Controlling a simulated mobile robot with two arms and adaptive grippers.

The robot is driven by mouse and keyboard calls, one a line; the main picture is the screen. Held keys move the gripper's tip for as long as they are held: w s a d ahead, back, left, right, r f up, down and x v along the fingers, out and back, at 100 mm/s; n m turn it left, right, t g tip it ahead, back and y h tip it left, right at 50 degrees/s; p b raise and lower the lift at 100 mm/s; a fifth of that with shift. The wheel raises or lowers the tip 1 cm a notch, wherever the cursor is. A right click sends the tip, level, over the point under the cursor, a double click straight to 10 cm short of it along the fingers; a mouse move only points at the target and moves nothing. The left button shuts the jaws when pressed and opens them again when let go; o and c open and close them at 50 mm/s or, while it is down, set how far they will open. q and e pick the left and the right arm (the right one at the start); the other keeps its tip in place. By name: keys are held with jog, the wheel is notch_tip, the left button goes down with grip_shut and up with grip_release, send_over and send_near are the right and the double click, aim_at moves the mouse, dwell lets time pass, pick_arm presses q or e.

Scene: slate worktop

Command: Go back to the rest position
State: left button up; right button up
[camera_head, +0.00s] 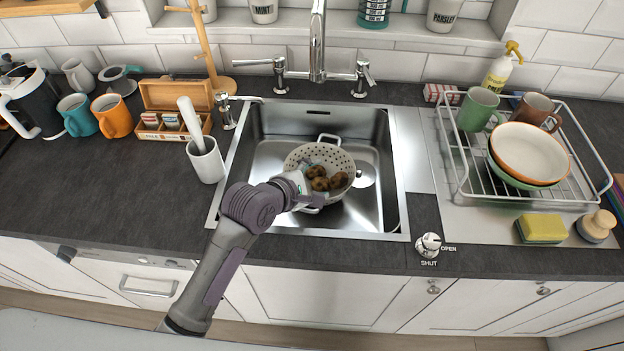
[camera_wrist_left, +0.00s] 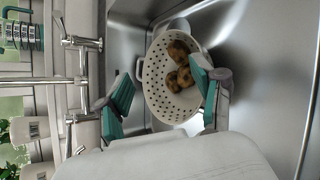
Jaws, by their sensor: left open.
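My left gripper (camera_wrist_left: 165,100) is open over the sink, with its two teal-padded fingers apart. In the head view the left gripper (camera_head: 312,190) is at the near left side of a white colander (camera_head: 333,158), partly covering its rim. The colander stands in the steel sink (camera_head: 272,158) and holds several brown potatoes (camera_head: 338,180). In the left wrist view the colander (camera_wrist_left: 158,102) and potatoes (camera_wrist_left: 178,50) lie beyond the fingers. Nothing shows between the finger pads; whether a finger touches the colander is unclear. My right gripper is not in view.
A tap (camera_head: 317,50) rises behind the sink. A white utensil pot (camera_head: 206,160), tea box (camera_head: 172,124) and mugs (camera_head: 112,115) stand on the left. A dish rack (camera_head: 462,165) with bowls and mugs is on the right. The front left worktop is clear.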

pick_arm(q)
jog(key=shift+v, duration=0.9)
